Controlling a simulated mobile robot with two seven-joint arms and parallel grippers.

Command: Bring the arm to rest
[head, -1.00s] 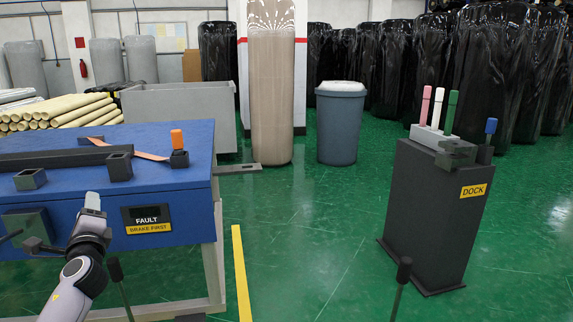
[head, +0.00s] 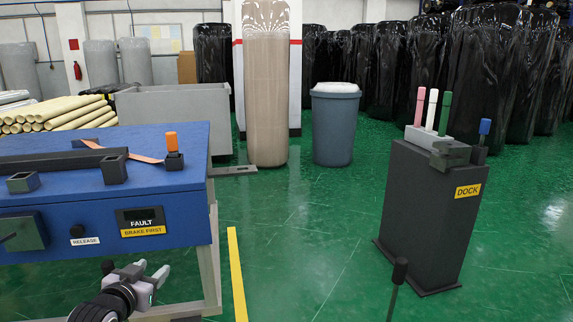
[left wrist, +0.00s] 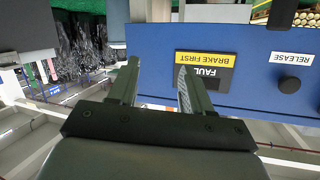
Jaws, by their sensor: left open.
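My left gripper (head: 147,273) is low in front of the blue workbench (head: 170,190) in the head view. It is open and holds nothing. In the left wrist view its two fingers (left wrist: 157,88) stand apart, with the bench's front face behind them. The FAULT / BRAKE FIRST sign (head: 142,221) is on that front face, above the gripper in the head view. It also shows upside down in the left wrist view (left wrist: 204,70). A black button (head: 77,231) sits above the RELEASE label (head: 86,241). My right gripper is not in view.
The dark dock stand (head: 432,205) at the right holds pink, white, green and blue handles. A grey bin (head: 335,122) and a tall wrapped roll (head: 266,95) stand behind. A yellow floor line (head: 238,270) runs beside the bench. Green floor between bench and dock is mostly clear.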

